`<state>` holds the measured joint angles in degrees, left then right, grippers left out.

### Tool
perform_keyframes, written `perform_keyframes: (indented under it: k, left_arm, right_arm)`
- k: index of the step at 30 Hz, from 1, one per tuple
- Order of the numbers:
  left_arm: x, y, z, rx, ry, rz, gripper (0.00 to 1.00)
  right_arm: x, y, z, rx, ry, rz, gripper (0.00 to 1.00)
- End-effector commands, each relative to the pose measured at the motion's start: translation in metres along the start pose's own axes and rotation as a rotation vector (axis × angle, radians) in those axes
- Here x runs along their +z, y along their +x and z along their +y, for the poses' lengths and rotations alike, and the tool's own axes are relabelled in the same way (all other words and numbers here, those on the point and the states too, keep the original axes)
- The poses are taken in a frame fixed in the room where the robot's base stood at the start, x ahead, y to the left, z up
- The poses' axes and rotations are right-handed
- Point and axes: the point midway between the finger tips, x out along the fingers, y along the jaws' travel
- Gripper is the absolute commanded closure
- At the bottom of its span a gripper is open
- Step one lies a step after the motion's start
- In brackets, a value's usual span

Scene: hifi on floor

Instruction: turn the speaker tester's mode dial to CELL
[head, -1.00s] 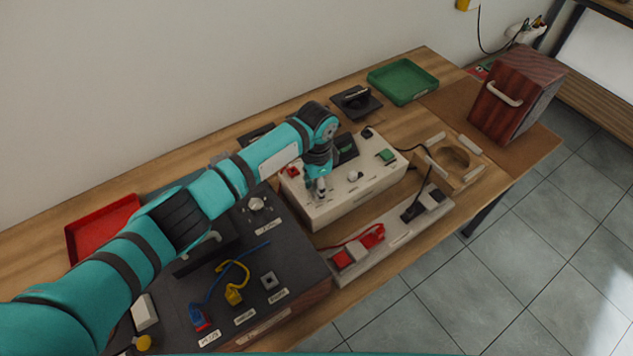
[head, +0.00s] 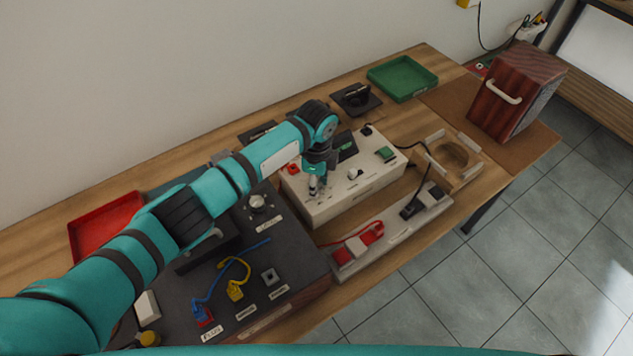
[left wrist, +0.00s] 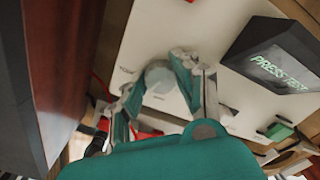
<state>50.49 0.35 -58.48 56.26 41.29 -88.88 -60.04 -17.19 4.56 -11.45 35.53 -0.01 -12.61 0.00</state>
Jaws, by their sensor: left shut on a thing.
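The speaker tester is a white box (head: 330,207) in the middle of the bench in the head view. My left gripper (head: 314,188) points down at the left part of its top. In the left wrist view my left gripper (left wrist: 160,92) is shut on a round pale dial (left wrist: 158,76), with a finger on each side of it. The dial's pointer and the CELL label cannot be read. The tester's dark screen (left wrist: 280,68) reads "PRESS TEST" in the wrist view. My right gripper is not in view.
The tester top also has a red button (head: 293,169), a pale knob (head: 354,174) and a green button (head: 386,154). A dark panel box (head: 290,240) stands at left, a strip with red and black leads (head: 395,230) in front. A wooden speaker (head: 515,90) stands at far right.

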Motion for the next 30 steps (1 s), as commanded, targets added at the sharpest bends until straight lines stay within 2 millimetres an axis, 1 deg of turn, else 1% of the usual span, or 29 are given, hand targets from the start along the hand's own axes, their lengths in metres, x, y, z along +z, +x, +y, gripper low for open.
perform_keyframes:
  k: [13, 14, 18, 26, 30]
  left_arm:
    - [-0.0004, -0.0023, -0.0020, -0.006, 0.007, 0.002, 1.00]
    - [-0.0004, -0.0024, -0.0020, -0.006, 0.007, 0.002, 0.66]
    - [-0.0003, -0.0018, -0.0015, -0.004, 0.007, 0.001, 0.47]
    - [-0.0003, -0.0011, -0.0007, -0.002, 0.007, 0.001, 0.47]
    - [-0.0005, -0.0104, -0.0013, -0.004, 0.008, 0.002, 0.47]
  right_arm:
    - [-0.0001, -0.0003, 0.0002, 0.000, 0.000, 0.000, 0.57]
    - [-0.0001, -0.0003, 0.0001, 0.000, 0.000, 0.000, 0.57]
    - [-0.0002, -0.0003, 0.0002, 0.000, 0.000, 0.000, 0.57]
    - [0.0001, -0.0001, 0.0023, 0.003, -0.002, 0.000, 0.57]
    - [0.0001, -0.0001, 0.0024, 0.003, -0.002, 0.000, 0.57]
